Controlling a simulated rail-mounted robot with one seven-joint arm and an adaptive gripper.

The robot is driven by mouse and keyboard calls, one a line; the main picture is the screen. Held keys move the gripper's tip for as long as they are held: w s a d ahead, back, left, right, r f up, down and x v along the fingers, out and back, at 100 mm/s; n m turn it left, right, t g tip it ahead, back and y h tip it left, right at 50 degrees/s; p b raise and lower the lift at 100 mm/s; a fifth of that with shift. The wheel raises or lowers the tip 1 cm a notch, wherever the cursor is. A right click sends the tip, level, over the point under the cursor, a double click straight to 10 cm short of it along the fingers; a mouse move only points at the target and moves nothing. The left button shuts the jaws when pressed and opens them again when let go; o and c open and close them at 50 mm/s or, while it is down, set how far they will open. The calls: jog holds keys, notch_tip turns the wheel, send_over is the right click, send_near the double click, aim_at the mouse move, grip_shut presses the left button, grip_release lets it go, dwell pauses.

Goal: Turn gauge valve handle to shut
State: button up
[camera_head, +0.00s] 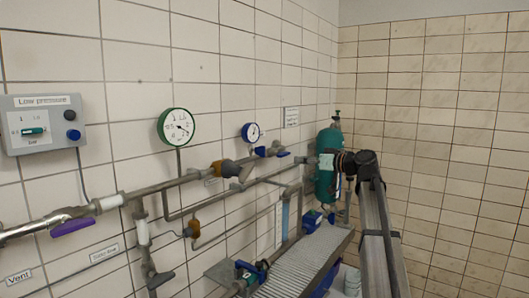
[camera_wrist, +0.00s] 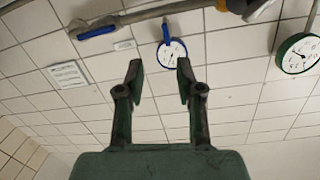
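The small blue-rimmed gauge (camera_head: 252,132) hangs above the pipe on the tiled wall. It also shows in the wrist view (camera_wrist: 172,52), where the picture is turned over. There, a narrow blue valve handle (camera_wrist: 165,31) stands between the gauge and the pipe, roughly in line with the pipe's branch. The gauge shows between and beyond the fingertips, with the wall behind. I see no contact with the handle.
A larger blue lever (camera_head: 283,154) sits at the pipe's end, also in the wrist view (camera_wrist: 98,32). A green-rimmed gauge (camera_head: 175,127) hangs to the left. A grey control box (camera_head: 42,123) and a purple lever (camera_head: 73,227) are at far left. Pipes run along the wall.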

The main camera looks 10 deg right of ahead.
aim_at(263, 148)
jog(key=shift+w+a+r+n+y+p, duration=0.4)
jog(key=shift+w+a+p, duration=0.45)
jog(key=shift+w+a, duration=1.3)
jog(key=shift+w+a+r+n+y+p, duration=0.2)
jog(key=shift+w+a+n+p, duration=0.5)
jog(key=shift+w+a, duration=1.4)
jog(key=shift+w+a+r+n+y+p, duration=0.25)
jog(key=shift+w+a+p, duration=0.8)
jog(key=shift+w+a, duration=1.1)
jog(key=shift+w+d, duration=0.1)
jog(key=shift+d, duration=0.1)
jog(key=shift+r, duration=0.1)
grip_shut()
